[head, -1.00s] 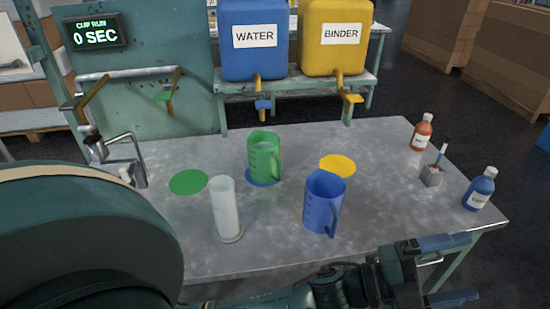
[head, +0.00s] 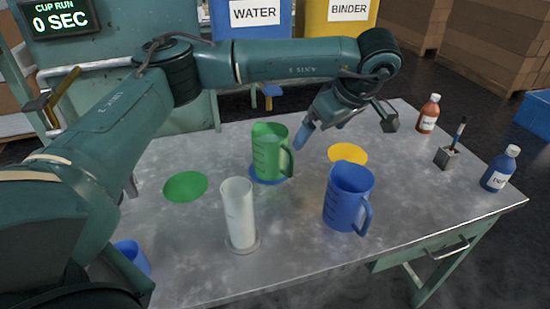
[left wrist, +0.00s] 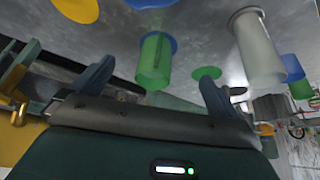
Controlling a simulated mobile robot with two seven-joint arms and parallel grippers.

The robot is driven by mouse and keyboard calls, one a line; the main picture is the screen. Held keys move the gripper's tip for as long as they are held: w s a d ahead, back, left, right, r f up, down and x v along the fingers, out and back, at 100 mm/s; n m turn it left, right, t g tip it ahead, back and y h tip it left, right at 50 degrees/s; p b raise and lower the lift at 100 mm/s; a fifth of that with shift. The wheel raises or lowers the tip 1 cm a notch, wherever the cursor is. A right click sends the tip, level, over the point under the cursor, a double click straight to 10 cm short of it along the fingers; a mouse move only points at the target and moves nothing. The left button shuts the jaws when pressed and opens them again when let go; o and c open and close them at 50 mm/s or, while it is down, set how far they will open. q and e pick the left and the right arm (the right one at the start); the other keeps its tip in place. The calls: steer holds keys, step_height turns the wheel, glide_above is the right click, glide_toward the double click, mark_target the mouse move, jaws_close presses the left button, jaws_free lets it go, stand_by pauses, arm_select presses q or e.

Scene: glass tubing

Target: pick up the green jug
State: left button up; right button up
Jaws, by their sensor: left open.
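The green jug (head: 268,153) stands upright on a blue disc (head: 268,180) mid-table, its handle on the right side. My left arm reaches over the table from the left and bends down behind the jugs. My left gripper (head: 306,134) is open and empty, just right of and behind the green jug in the head view, apart from it. In the left wrist view the green jug (left wrist: 154,62) shows between the two spread blue fingers, beyond their tips. In the head view only one finger shows clearly. My right gripper is not in view.
A blue jug (head: 348,197) stands front right of the green one, and a clear cylinder (head: 239,215) front left. Green (head: 186,186) and yellow (head: 347,153) discs lie bare. Bottles (head: 428,113) (head: 500,169) and a small holder (head: 446,158) stand at the right. Tanks are behind.

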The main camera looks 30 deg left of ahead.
mark_target(277, 135)
arm_select(q)
steer(key=s+d+f+b+x, duration=0.1)
steer(key=b+x, duration=0.8)
steer(key=x, duration=0.1)
steer(key=w+a+f, duration=0.2)
steer(key=w+a, duration=0.2)
steer(key=a, duration=0.8)
steer(key=shift+w+a+y, duration=0.2)
steer(key=shift+w+y, duration=0.05)
steer(key=shift+y, duration=0.15)
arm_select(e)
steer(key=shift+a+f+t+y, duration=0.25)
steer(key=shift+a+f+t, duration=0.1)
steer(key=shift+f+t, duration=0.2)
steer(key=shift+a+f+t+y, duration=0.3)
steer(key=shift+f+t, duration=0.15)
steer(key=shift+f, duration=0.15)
arm_select(q)
steer(key=shift+c, duration=0.8)
steer(key=c, duration=0.9)
steer(key=shift+c, duration=1)
